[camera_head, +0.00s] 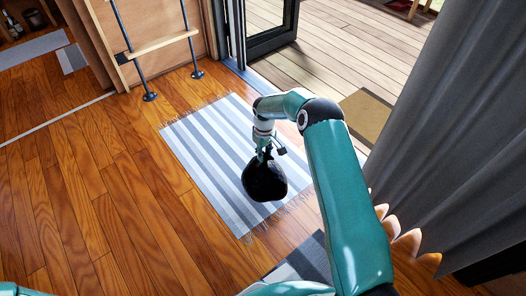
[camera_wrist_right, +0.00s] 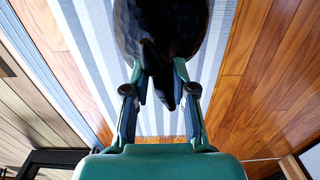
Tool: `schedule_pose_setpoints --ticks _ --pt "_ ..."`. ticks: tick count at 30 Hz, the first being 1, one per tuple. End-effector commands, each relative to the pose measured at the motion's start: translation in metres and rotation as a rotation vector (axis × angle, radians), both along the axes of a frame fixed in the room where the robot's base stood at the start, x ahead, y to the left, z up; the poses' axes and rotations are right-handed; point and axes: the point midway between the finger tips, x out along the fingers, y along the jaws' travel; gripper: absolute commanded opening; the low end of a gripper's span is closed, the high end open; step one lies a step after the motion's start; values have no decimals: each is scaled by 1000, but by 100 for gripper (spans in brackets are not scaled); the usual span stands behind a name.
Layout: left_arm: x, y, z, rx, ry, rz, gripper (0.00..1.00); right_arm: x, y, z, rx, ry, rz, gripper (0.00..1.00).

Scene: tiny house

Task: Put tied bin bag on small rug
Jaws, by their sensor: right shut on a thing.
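The black tied bin bag (camera_head: 264,180) shows in the head view over the small rug (camera_head: 205,142), which is striped blue-grey and white with fringed ends. My right gripper (camera_head: 263,153) is shut on the top of the bag. In the right wrist view, the bag's neck sits between the two fingers of the gripper (camera_wrist_right: 160,85), and the bag's body (camera_wrist_right: 160,25) is at the top edge. The striped rug (camera_wrist_right: 90,50) lies behind it there. I cannot tell whether the bag touches the rug. My left gripper is not in view.
A ladder (camera_head: 160,45) stands beyond the rug's far left end. An open door (camera_head: 268,30) leads to a wooden deck with a tan mat (camera_head: 366,117). A grey curtain (camera_head: 450,130) hangs at right. Wooden floor (camera_head: 100,190) left of the rug is clear.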

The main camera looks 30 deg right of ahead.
Motion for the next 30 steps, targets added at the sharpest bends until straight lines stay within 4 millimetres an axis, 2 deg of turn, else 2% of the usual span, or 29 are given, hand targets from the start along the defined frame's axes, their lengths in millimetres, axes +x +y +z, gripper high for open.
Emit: schedule_pose_setpoints --ticks 9,17,18,22,30 --pt "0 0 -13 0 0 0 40 2 0 -35 -2 -4 -1 0" --pt "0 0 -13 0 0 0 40 2 0 -39 -2 -5 0 0" --pt "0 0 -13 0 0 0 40 0 1 -41 0 0 1 27" --pt "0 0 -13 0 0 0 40 0 1 -41 0 0 1 49" --pt "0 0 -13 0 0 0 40 0 1 -41 0 0 1 50"
